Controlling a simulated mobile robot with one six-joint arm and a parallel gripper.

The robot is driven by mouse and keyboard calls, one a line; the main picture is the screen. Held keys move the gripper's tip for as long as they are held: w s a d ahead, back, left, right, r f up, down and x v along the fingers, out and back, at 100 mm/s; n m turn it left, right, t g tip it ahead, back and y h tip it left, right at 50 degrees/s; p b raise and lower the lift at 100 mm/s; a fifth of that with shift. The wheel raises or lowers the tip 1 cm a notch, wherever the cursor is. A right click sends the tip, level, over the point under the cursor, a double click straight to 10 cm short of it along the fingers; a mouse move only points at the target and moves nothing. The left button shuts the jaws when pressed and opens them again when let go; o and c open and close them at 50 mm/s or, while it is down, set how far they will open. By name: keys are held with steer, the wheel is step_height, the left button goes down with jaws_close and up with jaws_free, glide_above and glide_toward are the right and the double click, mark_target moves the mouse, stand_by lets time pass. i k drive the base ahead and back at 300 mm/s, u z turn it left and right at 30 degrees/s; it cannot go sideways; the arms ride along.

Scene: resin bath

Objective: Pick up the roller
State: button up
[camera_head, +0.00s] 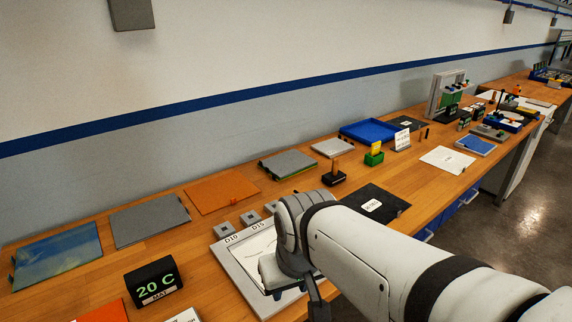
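A dark block with an upright wooden handle (335,175) stands on the wooden bench, beyond my arm and left of a black mat. It may be the roller, but it is small and I cannot be sure. My gripper (294,294) hangs over a grey-framed white panel (237,273) marked D10 and D15, nearer to me than the handled block and apart from it. My wrist and arm hide much of the gripper and the panel's right part. Whether the fingers are open or hold anything does not show.
A black 20 C display (153,282) stands at the front left. Flat panels, including an orange sheet (222,191), line the wall side. A black mat (375,204), green box (374,158) and blue tray (368,131) lie farther right. Bare bench (200,235) shows left of the panel.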

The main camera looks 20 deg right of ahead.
mark_target(335, 177)
steer(key=u, duration=3.05)
steer(key=k, duration=2.3)
steer(key=z, duration=2.4)
steer(key=i, duration=0.7)
steer(key=z, duration=0.05)
